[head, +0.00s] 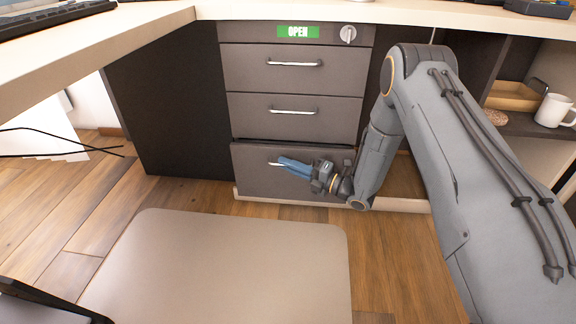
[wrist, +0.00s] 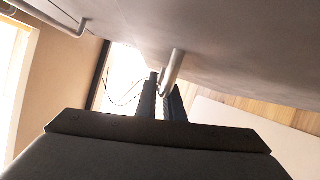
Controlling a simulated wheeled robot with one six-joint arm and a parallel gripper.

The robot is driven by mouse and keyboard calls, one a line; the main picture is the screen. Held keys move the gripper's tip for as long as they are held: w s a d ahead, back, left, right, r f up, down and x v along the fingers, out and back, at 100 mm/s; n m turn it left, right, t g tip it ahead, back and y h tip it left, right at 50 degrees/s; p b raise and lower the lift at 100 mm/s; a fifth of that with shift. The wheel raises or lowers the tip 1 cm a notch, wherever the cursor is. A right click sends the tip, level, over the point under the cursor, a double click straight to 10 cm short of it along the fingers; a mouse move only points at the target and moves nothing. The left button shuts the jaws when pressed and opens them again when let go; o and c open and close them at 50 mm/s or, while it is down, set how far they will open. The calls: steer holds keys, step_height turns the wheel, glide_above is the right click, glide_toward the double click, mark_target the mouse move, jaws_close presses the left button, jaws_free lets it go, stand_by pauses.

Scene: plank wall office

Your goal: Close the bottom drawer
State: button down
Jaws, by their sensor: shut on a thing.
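The bottom drawer (head: 250,180) is the lowest dark front of the desk's drawer unit. It stands out a little from the fronts above, so it looks slightly open. My gripper (head: 281,163) is at its handle (head: 273,163), reaching in from the right. In the wrist view, my gripper (wrist: 163,92) has its two dark fingers on either side of the metal handle (wrist: 174,66), shut on it. The drawer front (wrist: 230,50) fills the upper right there. The fingers and wrist hide part of the handle in the head view.
Two shut drawers (head: 295,117) with bar handles lie above. A green OPEN sign (head: 298,31) and a knob (head: 348,34) are on the top panel. A beige mat (head: 215,265) lies in front on the wood floor. Shelves at right hold a white mug (head: 553,110) and a box (head: 515,96).

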mark_target(311, 163)
steer(key=w+b, duration=0.1)
steer(key=w, duration=0.3)
steer(key=shift+w+d, duration=0.1)
steer(key=shift+w, duration=0.1)
steer(key=c, duration=1.9)
jaws_free()
steer(key=shift+p+v, duration=1.55)
steer(key=shift+v, duration=2.4)
